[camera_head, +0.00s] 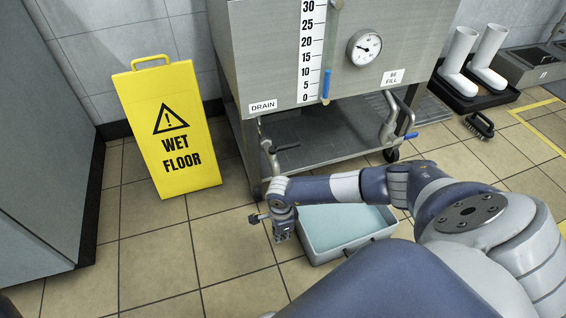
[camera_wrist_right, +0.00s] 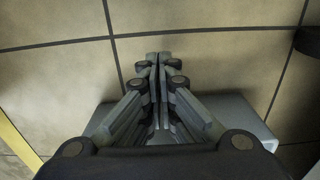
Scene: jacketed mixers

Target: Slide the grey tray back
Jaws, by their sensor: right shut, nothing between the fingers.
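The grey tray (camera_head: 352,249) lies on the tiled floor in front of the steel mixer, with pale blue-green liquid in it. Part of its back edge is hidden by my right arm. My right gripper (camera_head: 283,238) points down at the tray's left end, close to its wall; I cannot tell whether they touch. In the right wrist view the fingers of my right gripper (camera_wrist_right: 158,57) are shut together with nothing between them. A grey edge of the tray (camera_wrist_right: 245,112) shows behind the fingers there. My left gripper is not in view.
The steel mixer (camera_head: 275,60) stands behind, with a lower shelf (camera_head: 320,140), drain pipe (camera_head: 266,150) and castors. A yellow wet floor sign (camera_head: 168,130) stands at the left. White boots (camera_head: 460,55) and a brush (camera_head: 480,125) are at the right. Floor left of the tray is clear.

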